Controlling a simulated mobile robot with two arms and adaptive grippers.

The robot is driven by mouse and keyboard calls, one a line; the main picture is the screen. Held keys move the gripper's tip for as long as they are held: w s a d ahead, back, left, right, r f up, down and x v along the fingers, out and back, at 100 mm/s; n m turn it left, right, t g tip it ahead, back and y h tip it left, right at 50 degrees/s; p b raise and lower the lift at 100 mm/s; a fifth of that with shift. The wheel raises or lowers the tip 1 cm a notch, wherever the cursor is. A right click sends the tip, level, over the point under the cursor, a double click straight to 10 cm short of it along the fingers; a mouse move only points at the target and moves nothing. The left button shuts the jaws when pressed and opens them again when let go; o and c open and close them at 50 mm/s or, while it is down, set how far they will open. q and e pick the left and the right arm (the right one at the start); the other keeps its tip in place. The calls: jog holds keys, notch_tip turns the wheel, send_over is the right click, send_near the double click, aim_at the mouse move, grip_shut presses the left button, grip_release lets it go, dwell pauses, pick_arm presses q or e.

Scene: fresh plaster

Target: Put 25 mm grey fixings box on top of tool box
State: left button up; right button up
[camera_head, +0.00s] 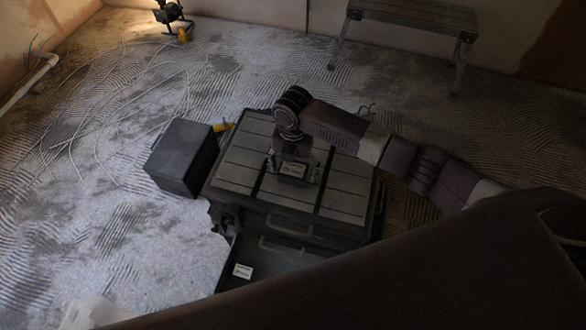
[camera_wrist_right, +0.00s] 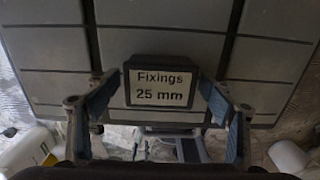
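The grey 25 mm fixings box (camera_head: 293,168) is over the middle of the lid of the tool box (camera_head: 236,160) and appears to rest on it. Its label reads "Fixings 25 mm" in the right wrist view (camera_wrist_right: 160,88). My right gripper (camera_head: 294,174) is directly over the box, with one finger on each side. In the wrist view its fingers (camera_wrist_right: 160,82) look spread, with narrow gaps beside the box. The box's underside is hidden. My left gripper is not in view.
An open drawer (camera_head: 262,262) at the tool box's front holds a small white-labelled item (camera_head: 243,271). A dark case (camera_head: 183,157) stands left of the tool box. A step bench (camera_head: 412,16) and a work lamp (camera_head: 170,14) are at the back. Loose cables lie on the left floor.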

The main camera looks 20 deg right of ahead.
aim_at(293, 169)
notch_tip(293, 169, up, 12)
jog(key=shift+r+b, duration=0.2)
jog(key=shift+b, duration=0.15)
dwell(0.7)
